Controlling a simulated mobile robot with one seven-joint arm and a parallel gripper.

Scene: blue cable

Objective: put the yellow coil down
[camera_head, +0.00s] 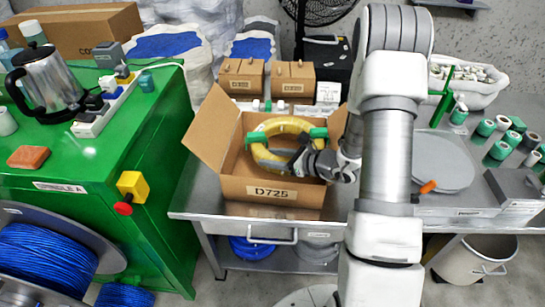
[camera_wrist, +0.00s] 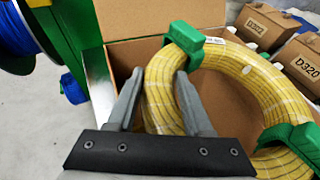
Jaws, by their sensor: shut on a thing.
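The yellow coil (camera_head: 262,154) is a thick ring with green clips, at the open cardboard box (camera_head: 237,188) labelled D725. In the head view it shows inside the box's outline; I cannot tell whether it rests on the bottom. My gripper (camera_head: 303,162) reaches in from the right, partly hidden by my wrist. In the wrist view my gripper (camera_wrist: 158,76) has one finger on each side of the near-left part of the coil (camera_wrist: 210,75) and is shut on it. A box wall (camera_wrist: 125,52) stands behind the coil there.
The box stands on a grey metal table (camera_head: 195,205), flaps folded outward. Small cartons (camera_head: 293,78) stand behind it. A grey round plate (camera_head: 443,162) and several green-and-white rolls (camera_head: 498,150) lie to the right. A green bench (camera_head: 75,165) is at the left.

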